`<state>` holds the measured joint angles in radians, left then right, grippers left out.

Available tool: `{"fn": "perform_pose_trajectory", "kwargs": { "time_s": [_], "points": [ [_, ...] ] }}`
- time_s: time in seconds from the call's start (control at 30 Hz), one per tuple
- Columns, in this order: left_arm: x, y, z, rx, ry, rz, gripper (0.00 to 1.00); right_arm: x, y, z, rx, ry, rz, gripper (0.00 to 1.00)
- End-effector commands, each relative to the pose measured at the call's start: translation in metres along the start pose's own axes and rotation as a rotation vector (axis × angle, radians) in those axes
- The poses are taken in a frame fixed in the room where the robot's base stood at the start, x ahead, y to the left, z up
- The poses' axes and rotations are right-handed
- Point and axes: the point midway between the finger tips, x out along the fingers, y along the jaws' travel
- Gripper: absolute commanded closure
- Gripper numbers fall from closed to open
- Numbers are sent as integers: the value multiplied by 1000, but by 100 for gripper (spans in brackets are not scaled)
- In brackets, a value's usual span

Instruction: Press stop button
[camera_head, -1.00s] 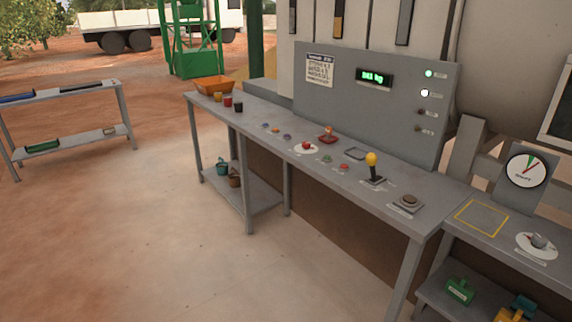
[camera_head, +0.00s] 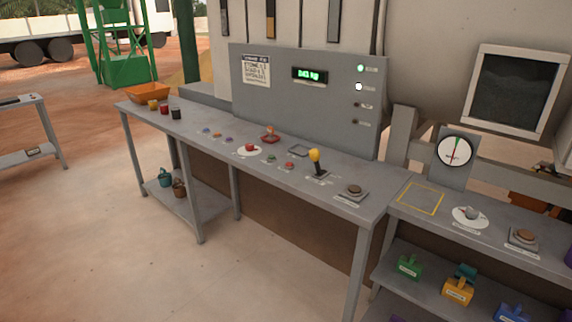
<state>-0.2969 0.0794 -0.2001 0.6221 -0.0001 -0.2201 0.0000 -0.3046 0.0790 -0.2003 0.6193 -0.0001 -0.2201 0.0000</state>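The control bench (camera_head: 215,165) carries several buttons and a lever. A small red button (camera_head: 290,165) sits beside a small green button (camera_head: 271,157) near the middle of the bench top. A larger red button (camera_head: 250,147) stands on a white disc to their left. The labels are too small to read, so I cannot tell which one is marked stop. A red lever-like control (camera_head: 270,134) is behind them. Neither of my grippers is in view, and nothing touches the buttons.
A yellow-knobbed joystick (camera_head: 315,160) and a brown push button (camera_head: 354,188) stand to the right. Behind is a grey panel with a green display (camera_head: 310,75). A second bench (camera_head: 480,226) with a dial gauge (camera_head: 455,150) adjoins on the right. The floor in front is clear.

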Motion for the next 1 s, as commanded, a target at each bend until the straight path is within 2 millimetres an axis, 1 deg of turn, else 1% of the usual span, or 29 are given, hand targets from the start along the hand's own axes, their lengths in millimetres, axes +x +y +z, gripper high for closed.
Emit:
{"fn": "perform_pose_trajectory", "kwargs": {
  "time_s": [0.4, 0.47, 0.63, 1.0],
  "points": [
    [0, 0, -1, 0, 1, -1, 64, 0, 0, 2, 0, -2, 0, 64],
    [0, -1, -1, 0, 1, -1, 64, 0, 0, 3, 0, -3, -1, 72],
    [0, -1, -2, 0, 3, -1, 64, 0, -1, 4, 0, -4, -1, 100],
    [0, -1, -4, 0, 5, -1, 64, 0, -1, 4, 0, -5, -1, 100]
  ]
}}
